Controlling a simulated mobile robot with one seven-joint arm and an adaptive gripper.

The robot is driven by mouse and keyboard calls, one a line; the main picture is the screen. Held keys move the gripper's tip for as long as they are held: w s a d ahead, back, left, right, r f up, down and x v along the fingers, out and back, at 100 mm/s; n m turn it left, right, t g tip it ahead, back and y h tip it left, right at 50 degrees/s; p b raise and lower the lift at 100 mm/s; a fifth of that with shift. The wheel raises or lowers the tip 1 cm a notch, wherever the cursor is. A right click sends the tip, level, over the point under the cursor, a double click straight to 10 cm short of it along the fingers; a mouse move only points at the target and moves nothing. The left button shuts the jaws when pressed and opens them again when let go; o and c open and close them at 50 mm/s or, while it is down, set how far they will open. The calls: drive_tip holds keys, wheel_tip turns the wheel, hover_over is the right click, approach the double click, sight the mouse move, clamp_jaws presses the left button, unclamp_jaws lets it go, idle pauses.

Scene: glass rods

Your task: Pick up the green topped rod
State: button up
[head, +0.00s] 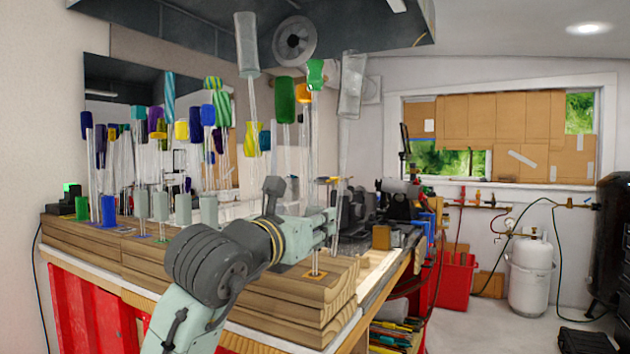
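Several clear glass rods with coloured tops stand upright in a thick wooden block (240,300). A rod with a bright green flared top (315,75) stands at the block's right end. Its clear shaft runs down behind or between the fingers of my gripper (330,225). A rod with a darker green cylindrical top (285,100) stands just left of it, its lower part hidden by my arm. My gripper is level, low at the right-end rod's shaft. I cannot tell whether the fingers touch it or how far they are open.
Rods with blue (196,116), purple, yellow and striped tops crowd the block to the left. Clamps and tools (390,205) lie on the bench behind. A white gas tank (531,272) stands at right.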

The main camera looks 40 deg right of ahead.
clamp_jaws()
drive_tip(key=shift+r, duration=0.15)
